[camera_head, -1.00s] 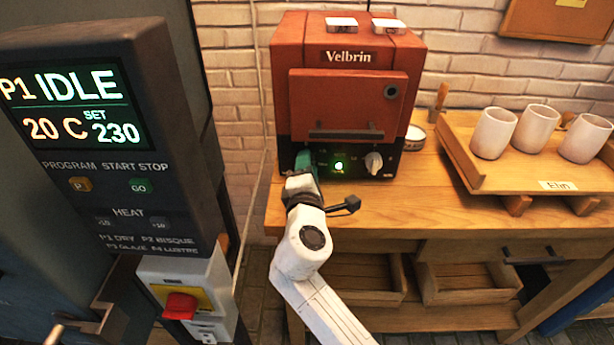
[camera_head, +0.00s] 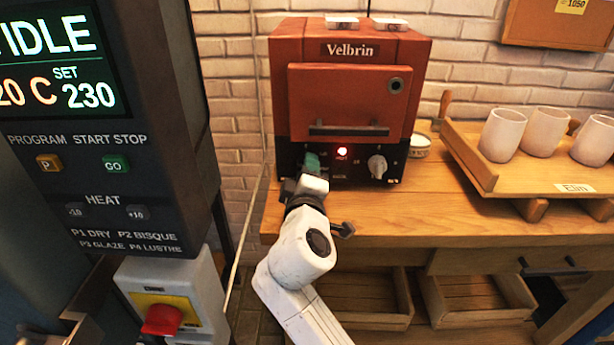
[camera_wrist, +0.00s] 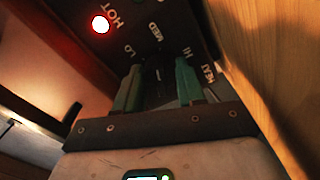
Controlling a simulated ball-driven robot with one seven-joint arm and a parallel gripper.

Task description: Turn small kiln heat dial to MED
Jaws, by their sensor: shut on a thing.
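The small red kiln (camera_head: 350,100), marked Velbrin, stands on the wooden bench with a black control panel (camera_head: 345,176) along its bottom. My gripper (camera_head: 312,163) is at the left part of this panel. In the wrist view its green fingers (camera_wrist: 157,85) are shut on the heat dial (camera_wrist: 157,76), a dark shape between them. LO, MED and HI are printed around the dial, with HEAT to the right. The fingers hide most of the dial, and I cannot tell where its pointer stands. The HOT light (camera_head: 342,152) glows red; it also shows in the wrist view (camera_wrist: 101,24).
A second, pale knob (camera_head: 377,166) sits at the right of the panel. A wooden tray (camera_head: 470,160) with pale cups stands on the bench at right. A large dark controller (camera_head: 110,150) reading IDLE and a red switch (camera_head: 162,320) are close on the left.

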